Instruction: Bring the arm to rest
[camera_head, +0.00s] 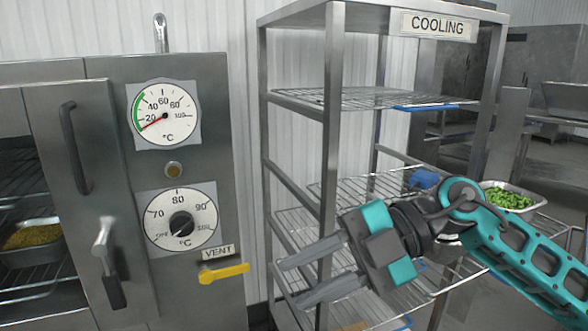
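My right arm comes in from the right edge, in teal and dark grey, and reaches left across the front of the cooling rack. My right gripper (290,282) points left and slightly down. Its two grey fingers are apart, and nothing shows between them. The fingertips are in front of the rack's left post, near the oven's right side; I cannot tell whether they touch anything. My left arm and gripper are out of view. The gripper and forearm hide part of the lower rack shelves.
The steel oven (225,130) on the left has two dials, a yellow vent lever (224,273) and a pan of yellow food (32,235) inside. The cooling rack (333,130) has wire shelves. A tray of green food (508,199) stands at right, behind my arm.

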